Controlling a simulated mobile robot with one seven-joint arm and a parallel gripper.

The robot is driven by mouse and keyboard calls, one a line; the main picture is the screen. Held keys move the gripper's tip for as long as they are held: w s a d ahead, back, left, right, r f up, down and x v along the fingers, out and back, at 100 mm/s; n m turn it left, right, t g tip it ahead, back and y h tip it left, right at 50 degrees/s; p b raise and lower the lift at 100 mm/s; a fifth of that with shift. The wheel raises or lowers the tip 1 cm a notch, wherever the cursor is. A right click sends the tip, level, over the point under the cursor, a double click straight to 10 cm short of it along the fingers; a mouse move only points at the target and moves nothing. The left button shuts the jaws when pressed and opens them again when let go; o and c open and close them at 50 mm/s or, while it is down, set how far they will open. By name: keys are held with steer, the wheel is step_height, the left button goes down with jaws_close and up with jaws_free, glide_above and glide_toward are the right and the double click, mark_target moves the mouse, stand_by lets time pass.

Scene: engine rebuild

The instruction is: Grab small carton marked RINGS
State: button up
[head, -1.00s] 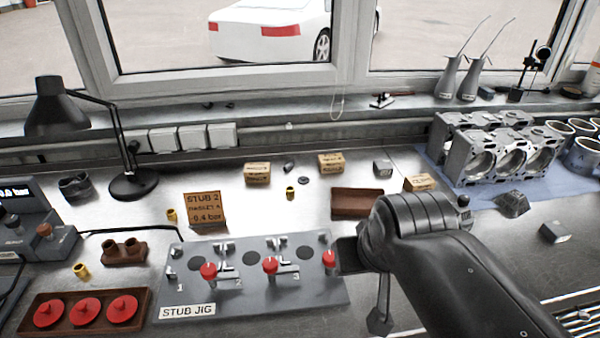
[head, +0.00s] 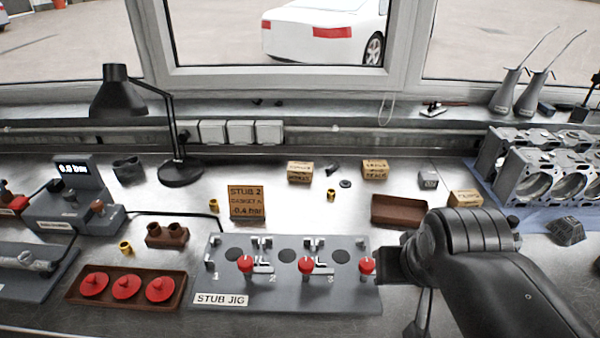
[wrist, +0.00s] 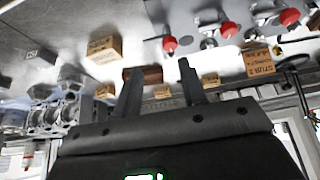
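Several small tan cartons stand on the bench in the head view: one at the back middle (head: 300,172), one to its right (head: 375,169) and one further right (head: 465,198) near the engine block. Their print is too small to read, so I cannot tell which says RINGS. In the wrist view, one carton (wrist: 104,48) shows large left of the fingers, with smaller ones beyond. My gripper (head: 388,266) is by the right end of the stub jig, its fingers mostly hidden there. In the wrist view my gripper (wrist: 160,68) has its two fingers apart, with nothing held between them.
The stub jig (head: 225,280) with red-topped pins lies left of my gripper. A brown tray (head: 398,211) lies behind my gripper. The engine block (head: 520,165) is at the right. A STUB 2 card (head: 246,204) and black lamp (head: 182,172) stand left. Bare bench lies between cartons and tray.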

steer(key=o, duration=1.3)
steer(key=w+a+r, duration=0.2)
steer(key=w+r, duration=0.3)
steer(key=w, duration=0.6)
steer(key=m+g, duration=0.1)
glide_above(300, 167)
steer(key=s, duration=0.4)
step_height(300, 167, down, 14)
steer(key=shift+h, duration=0.3)
steer(key=x, duration=0.5)
steer(key=shift+a+f, duration=0.2)
steer(key=shift+a, duration=0.15)
steer(key=shift+w+x, duration=0.15)
steer(key=shift+x, duration=1.15)
steer(key=shift+w+x, duration=0.2)
steer(key=shift+x, duration=1.05)
